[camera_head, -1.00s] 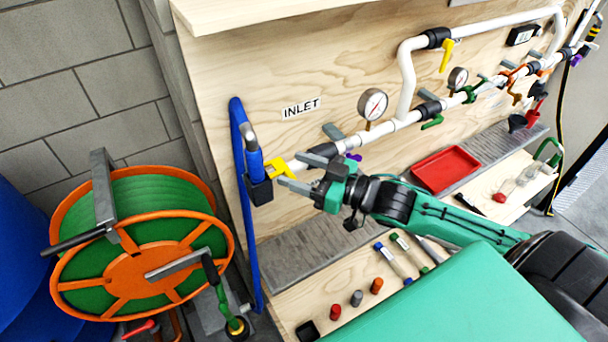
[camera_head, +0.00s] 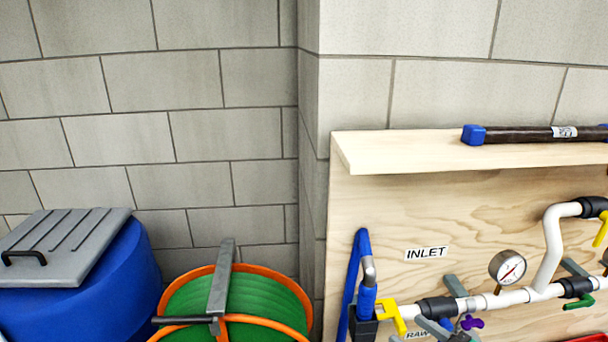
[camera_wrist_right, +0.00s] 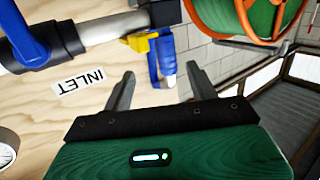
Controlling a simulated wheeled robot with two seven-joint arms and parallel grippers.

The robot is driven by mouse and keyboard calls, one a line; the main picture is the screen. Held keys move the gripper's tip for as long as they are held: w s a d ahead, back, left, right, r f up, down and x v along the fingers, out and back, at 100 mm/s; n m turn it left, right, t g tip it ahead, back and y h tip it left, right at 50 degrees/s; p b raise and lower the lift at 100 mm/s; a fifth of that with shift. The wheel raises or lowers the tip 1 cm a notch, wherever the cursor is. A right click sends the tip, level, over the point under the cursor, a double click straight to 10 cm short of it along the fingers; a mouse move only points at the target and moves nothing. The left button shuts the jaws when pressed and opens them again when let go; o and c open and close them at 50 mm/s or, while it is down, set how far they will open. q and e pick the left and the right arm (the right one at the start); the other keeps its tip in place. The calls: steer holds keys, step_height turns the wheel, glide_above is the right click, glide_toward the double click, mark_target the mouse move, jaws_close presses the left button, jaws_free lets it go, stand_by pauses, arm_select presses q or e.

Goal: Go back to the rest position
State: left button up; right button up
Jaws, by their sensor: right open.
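The blue hose end (camera_wrist_right: 166,62) lies beyond the gap between the fingers. My left gripper is not in view.
A wooden panel (camera_head: 480,215) carries the white pipe (camera_head: 512,298), a pressure gauge (camera_head: 507,268) and the INLET label (camera_head: 426,253). A shelf (camera_head: 400,160) with a dark tube (camera_head: 540,134) juts out above. The hose reel (camera_head: 240,296) and blue barrel (camera_head: 110,275) stand left.

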steer(key=s+f+m+g+h, duration=0.35)
steer(key=s+f+h, duration=0.35)
steer(key=f, duration=0.6)
steer(key=s+f+g+h, duration=0.1)
steer(key=s+f+g, duration=0.25)
steer(key=s, duration=0.25)
steer(key=s+f+g+h, duration=0.1)
steer(key=s+f+g, duration=0.25)
steer(key=s, duration=0.35)
step_height(320, 180, down, 31)
steer(key=g, duration=0.2)
steer(key=s+d+f+g, duration=0.1)
steer(key=s+d+f, duration=0.2)
steer(key=s+f, duration=1.6)
steer(key=shift+s+f, duration=0.2)
steer(key=shift+s, duration=0.05)
